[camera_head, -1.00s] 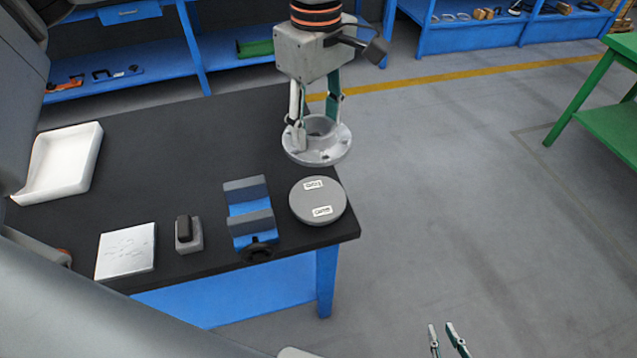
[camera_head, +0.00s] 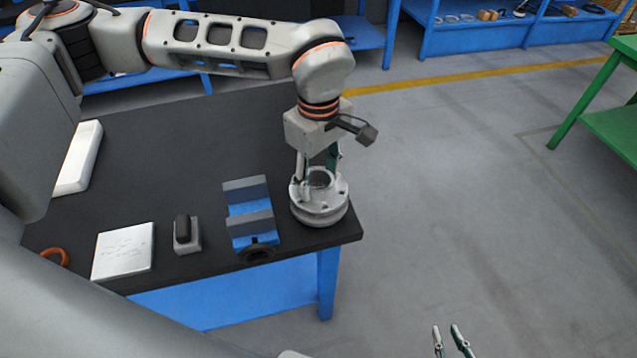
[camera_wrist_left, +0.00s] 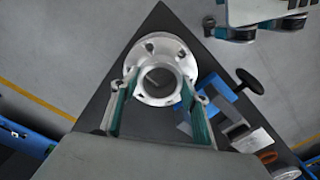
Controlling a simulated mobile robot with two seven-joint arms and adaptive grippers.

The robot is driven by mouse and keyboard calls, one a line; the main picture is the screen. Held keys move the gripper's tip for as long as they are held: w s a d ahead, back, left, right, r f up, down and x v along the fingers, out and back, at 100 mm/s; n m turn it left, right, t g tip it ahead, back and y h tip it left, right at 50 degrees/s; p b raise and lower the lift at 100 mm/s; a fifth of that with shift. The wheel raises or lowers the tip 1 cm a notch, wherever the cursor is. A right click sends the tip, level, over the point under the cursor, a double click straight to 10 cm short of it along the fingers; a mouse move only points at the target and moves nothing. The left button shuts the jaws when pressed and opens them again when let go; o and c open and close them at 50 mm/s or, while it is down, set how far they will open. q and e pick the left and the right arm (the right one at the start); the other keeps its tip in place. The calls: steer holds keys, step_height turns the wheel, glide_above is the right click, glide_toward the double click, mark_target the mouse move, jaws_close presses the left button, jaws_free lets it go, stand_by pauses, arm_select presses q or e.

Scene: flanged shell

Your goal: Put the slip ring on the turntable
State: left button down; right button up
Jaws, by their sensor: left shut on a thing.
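The slip ring (camera_head: 338,188) is a pale grey flanged ring with holes around its flange. My left gripper (camera_head: 318,172) is shut on its raised collar from above. In the left wrist view the ring (camera_wrist_left: 160,46) lies between the two fingers (camera_wrist_left: 160,100). The turntable (camera_head: 320,222) is a grey round disc at the table's near right corner, now mostly hidden under the ring. The ring is level over it, touching or very close; I cannot tell which. My right gripper (camera_head: 446,330) is open and empty at the bottom edge, away from the table.
On the dark table (camera_head: 200,150), a blue cradle (camera_head: 248,213) stands just left of the turntable. Further left are a small grey block with a black top (camera_head: 186,236) and a white plate (camera_head: 124,252). A white tray (camera_head: 80,160) is at the far left.

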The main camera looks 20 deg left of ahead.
mark_target(319, 188)
arm_select(q)
steer(key=shift+f, duration=1)
steer(key=c, duration=1.1)
jaws_free()
steer(key=shift+f, duration=0.15)
step_height(319, 188, up, 12)
steer(key=shift+p, duration=0.4)
